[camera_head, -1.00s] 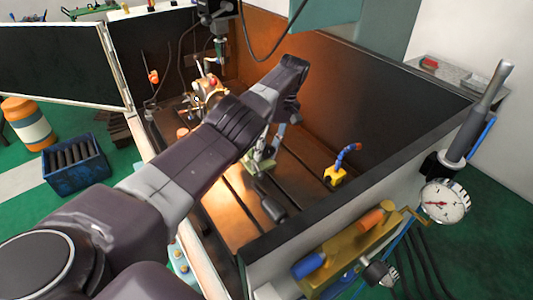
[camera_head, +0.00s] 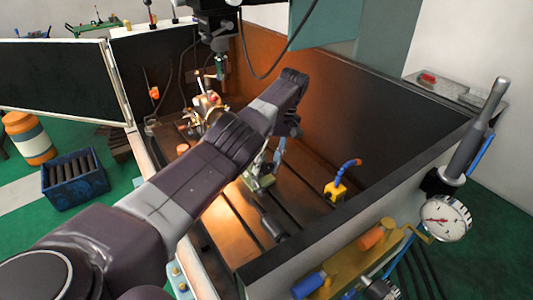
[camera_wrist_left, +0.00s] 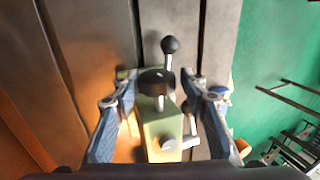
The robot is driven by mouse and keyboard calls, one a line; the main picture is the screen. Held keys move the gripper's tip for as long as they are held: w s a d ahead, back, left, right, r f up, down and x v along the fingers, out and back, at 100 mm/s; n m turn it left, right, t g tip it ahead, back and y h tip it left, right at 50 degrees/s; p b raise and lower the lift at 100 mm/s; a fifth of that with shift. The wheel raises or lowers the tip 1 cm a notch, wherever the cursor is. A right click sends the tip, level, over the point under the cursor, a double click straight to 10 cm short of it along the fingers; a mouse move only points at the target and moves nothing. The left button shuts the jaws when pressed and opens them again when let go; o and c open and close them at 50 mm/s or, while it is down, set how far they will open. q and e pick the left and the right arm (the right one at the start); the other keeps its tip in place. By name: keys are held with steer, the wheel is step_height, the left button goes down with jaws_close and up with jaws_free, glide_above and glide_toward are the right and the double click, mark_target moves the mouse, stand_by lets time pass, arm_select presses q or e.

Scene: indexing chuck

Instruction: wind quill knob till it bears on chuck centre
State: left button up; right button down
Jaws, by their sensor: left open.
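A pale green tailstock block (camera_head: 259,181) stands on the slotted table inside the machine enclosure. In the left wrist view the block (camera_wrist_left: 160,125) carries a round black knob (camera_wrist_left: 156,80), a lever with a black ball (camera_wrist_left: 170,46) and a pale side handle (camera_wrist_left: 170,144). I cannot tell for certain which is the quill knob. My left gripper (camera_wrist_left: 160,88) is open, its blue-grey fingers on either side of the block and black knob, with gaps visible. In the head view it is mostly hidden by my arm. The brass-coloured chuck assembly (camera_head: 212,112) sits farther back. The quill tip's contact with it is not visible.
The machine spindle (camera_head: 220,65) hangs above the chuck. A yellow block with a blue hose (camera_head: 336,190) and a dark cylinder (camera_head: 272,226) lie on the table. Enclosure walls border it. A dial gauge (camera_head: 445,218) is at the right.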

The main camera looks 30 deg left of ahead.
mark_target(265, 162)
arm_select(q)
step_height(265, 162, up, 4)
steer(key=shift+w+f, duration=0.15)
steer(key=shift+f, duration=0.05)
steer(key=shift+s+r, duration=0.25)
steer(key=shift+r, duration=0.95)
steer(key=shift+w+r, duration=0.15)
steer(key=shift+r, duration=1.1)
